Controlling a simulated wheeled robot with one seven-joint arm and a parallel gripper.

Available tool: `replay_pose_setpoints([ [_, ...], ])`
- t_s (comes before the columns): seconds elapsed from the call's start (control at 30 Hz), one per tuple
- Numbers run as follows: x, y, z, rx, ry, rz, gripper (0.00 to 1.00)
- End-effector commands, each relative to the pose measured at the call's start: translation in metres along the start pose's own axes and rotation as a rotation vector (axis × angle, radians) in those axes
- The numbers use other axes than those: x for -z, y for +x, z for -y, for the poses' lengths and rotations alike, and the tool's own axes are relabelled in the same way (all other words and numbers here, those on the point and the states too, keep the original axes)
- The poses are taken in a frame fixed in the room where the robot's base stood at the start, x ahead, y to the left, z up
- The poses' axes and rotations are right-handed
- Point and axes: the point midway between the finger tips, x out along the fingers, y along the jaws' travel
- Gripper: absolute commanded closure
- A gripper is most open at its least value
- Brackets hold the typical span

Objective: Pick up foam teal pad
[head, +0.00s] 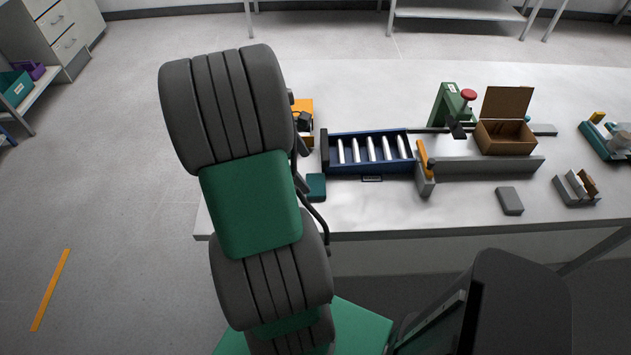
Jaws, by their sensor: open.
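A small teal pad (316,187), which looks like the foam pad, lies on the light grey table (420,213). It is near the front edge, just left of and below the blue roller tray's left end. My arm rises in front of the table's left end, close to the pad's left side. My gripper is not clearly visible; only dark parts and a black cable show along the arm's right edge. The pad's top is visible, and its left edge is close to these dark parts.
Right of the pad stand a blue roller tray (371,167), a grey rail (485,165), a green press (447,105) and an open brown box (505,135). A grey block (509,201) lies near the front edge. An orange item (304,106) is partly behind my arm.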

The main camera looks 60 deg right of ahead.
Motion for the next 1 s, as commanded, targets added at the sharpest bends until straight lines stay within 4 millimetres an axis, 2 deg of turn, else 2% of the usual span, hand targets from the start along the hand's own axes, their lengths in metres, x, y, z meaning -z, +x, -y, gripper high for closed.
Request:
replay_pose_setpoints([
  [0.4,-0.002,0.065,-0.002,0.001,-0.002,-0.002,0.0],
  [0.67,-0.001,0.07,-0.003,-0.003,-0.002,-0.003,0.0],
  [1.0,-0.001,0.07,-0.003,-0.003,-0.002,-0.003,0.28],
])
